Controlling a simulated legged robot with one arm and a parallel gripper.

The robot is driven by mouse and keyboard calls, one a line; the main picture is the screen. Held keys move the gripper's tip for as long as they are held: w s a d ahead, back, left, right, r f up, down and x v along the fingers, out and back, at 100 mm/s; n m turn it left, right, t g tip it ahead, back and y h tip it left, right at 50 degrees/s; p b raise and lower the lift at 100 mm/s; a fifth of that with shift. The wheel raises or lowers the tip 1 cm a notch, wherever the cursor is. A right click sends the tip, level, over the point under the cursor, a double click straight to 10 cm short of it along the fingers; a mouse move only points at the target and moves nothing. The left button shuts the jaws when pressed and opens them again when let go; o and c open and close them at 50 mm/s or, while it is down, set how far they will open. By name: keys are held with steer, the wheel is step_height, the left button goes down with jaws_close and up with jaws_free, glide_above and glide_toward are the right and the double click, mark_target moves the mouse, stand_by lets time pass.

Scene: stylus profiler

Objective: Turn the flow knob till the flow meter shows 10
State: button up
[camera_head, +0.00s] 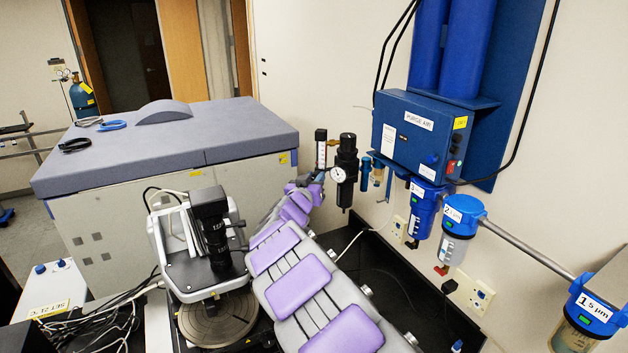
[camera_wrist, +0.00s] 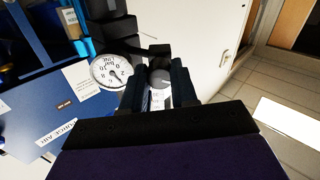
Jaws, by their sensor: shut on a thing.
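The flow meter (camera_head: 321,154) is a small upright piece with a black top and a pale scale, on the wall side beyond the grey bench unit. Its reading is too small to make out. My gripper (camera_head: 318,178) is at its lower end, at the far end of my purple-padded arm. In the wrist view, my gripper (camera_wrist: 159,82) has its two dark fingers closed on either side of the round dark grey flow knob (camera_wrist: 159,76). Part of a white scale shows between the fingers below the knob. In the head view the knob is hidden by my gripper.
A black regulator with a round dial gauge (camera_head: 338,174) stands right beside the flow meter; the gauge (camera_wrist: 109,72) is close to my fingers. The blue purge air box (camera_head: 405,150) and blue filters (camera_head: 425,205) are to the right. A microscope-like instrument (camera_head: 212,240) stands left of my arm.

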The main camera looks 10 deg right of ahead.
jaws_close()
steer(key=shift+a+m, duration=0.1)
steer(key=shift+m, duration=0.2)
steer(key=shift+f+m, duration=0.1)
steer(key=shift+m, duration=0.6)
steer(key=shift+m+b, duration=0.7)
steer(key=shift+m, duration=0.1)
steer(key=o, duration=0.8)
jaws_free()
